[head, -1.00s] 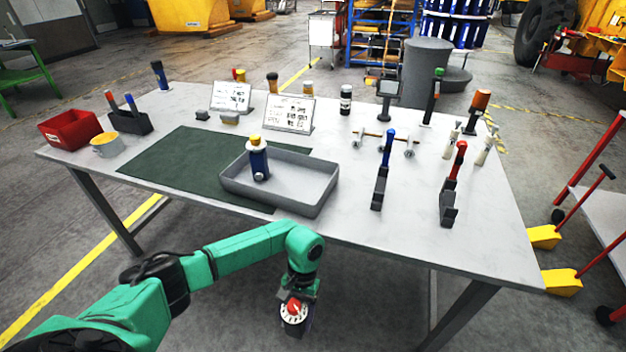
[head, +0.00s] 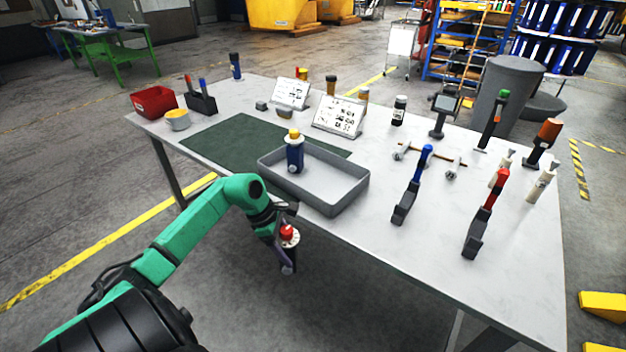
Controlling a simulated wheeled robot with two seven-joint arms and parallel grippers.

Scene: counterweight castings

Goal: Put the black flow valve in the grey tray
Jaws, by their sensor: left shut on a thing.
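The grey tray (head: 330,205) sits near the front edge of the table, partly on a dark green mat. A blue valve-like piece with a white and yellow top (head: 295,152) stands upright inside it. My left gripper (head: 279,247) is in front of the table's near edge, just below and left of the tray in the picture. It is shut on the black flow valve (head: 290,258), a dark body with a red knob and white collar, held roughly upright. The gripper partly hides the valve's body. My right gripper is not in view.
The green mat (head: 228,140) lies left of the tray. A red bin (head: 153,102) and a yellow cup (head: 177,120) stand at the left. Stands with blue (head: 407,200) and red (head: 478,235) tops are right of the tray. Sign boards (head: 339,117) stand behind it.

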